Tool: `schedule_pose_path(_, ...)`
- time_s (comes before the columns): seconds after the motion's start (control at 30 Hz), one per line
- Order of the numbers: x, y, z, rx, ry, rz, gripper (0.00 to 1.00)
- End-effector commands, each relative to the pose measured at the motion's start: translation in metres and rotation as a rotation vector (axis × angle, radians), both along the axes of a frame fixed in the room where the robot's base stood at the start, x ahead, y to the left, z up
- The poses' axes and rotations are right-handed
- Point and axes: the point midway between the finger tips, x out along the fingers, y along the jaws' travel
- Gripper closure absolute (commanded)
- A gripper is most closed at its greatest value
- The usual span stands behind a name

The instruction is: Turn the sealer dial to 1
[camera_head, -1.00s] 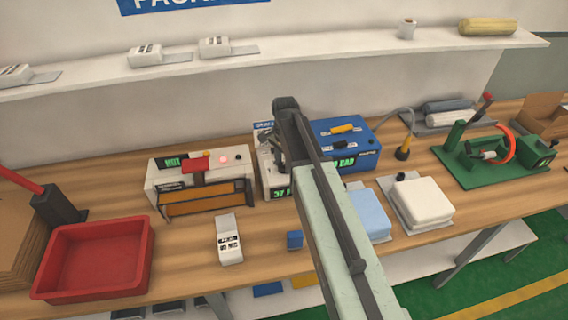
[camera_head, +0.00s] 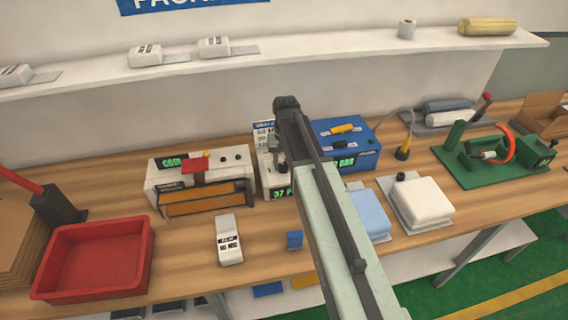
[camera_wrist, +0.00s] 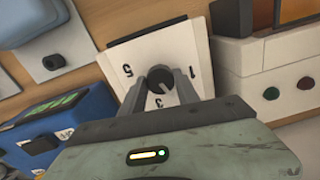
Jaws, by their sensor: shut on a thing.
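In the wrist view, my gripper (camera_wrist: 161,82) is shut on a dark round dial knob (camera_wrist: 160,77) on a white panel (camera_wrist: 146,47). The numbers 5, 3 and 1 show around the knob, with 5 left, 3 below and 1 right. A pale mark shows on the knob, but the fingers partly cover it and its exact setting is unclear. In the head view, my arm hides much of the white unit (camera_head: 268,182) with a green display. The white sealer (camera_head: 160,178) with an orange-brown front stands left of it, its display reading COOL.
A blue machine (camera_head: 362,146) stands close on the right of the white unit. A red tray (camera_head: 98,230), a white labelled packet (camera_head: 229,242) and a small blue block (camera_head: 294,239) are on the bench. A wall shelf (camera_head: 310,51) runs behind.

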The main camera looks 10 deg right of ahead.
Motion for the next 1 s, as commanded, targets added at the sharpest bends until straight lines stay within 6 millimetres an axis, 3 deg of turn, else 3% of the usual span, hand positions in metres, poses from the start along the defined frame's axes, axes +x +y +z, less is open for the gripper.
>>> schedule_pose_path(1.0, 0.0, -0.0005, -0.0003, 0.001, 0.002, 0.887, 1.0)
